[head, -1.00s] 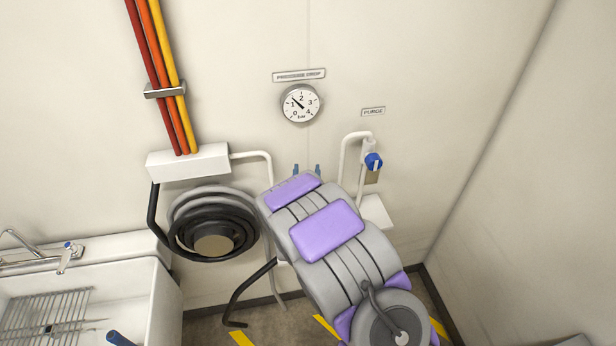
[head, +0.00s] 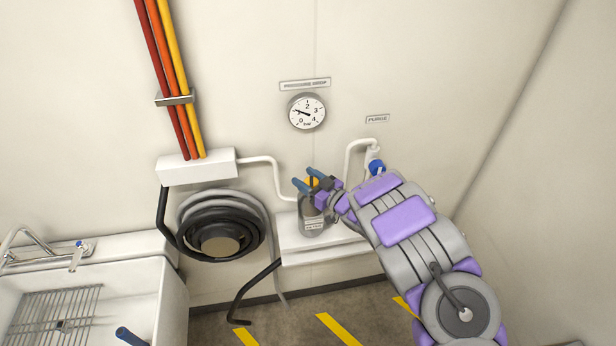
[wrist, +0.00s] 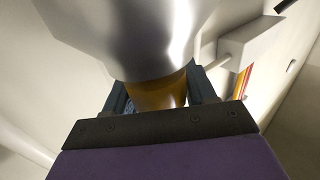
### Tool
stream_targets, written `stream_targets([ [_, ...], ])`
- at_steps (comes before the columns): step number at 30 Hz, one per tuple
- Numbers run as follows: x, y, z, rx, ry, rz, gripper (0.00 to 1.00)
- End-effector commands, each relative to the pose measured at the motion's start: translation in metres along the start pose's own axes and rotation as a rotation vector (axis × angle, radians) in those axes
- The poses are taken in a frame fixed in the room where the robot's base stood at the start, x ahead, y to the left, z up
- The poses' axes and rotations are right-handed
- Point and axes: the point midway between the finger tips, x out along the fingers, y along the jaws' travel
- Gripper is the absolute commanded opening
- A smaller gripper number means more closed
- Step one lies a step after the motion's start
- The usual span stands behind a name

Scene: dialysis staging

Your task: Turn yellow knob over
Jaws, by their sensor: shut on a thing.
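The yellow knob (head: 313,183) sits at the top of a grey metal housing (head: 313,227) on the wall unit. My gripper (head: 308,182) is at the knob, with its blue-grey fingers on either side of it. In the wrist view the knob (wrist: 157,92) shows amber between the two fingers of my gripper (wrist: 160,95), which is shut on it. The shiny housing (wrist: 130,40) fills the top of that view. Part of the knob is hidden by the fingers, and I cannot tell which way it is turned.
A pressure gauge (head: 306,112) is above on the wall. A blue purge valve (head: 376,167) on a white pipe is close to my arm, at right. The floor has yellow stripes.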

Motion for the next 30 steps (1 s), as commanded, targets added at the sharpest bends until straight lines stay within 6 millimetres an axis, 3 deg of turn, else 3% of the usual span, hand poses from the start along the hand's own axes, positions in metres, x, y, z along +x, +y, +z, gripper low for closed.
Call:
stream_targets([
  [15, -0.0005, -0.0027, -0.0017, -0.006, 0.01, -0.332, 0.25],
  [30, -0.0014, -0.0053, -0.0018, -0.002, 0.005, -0.44, 0.25],
])
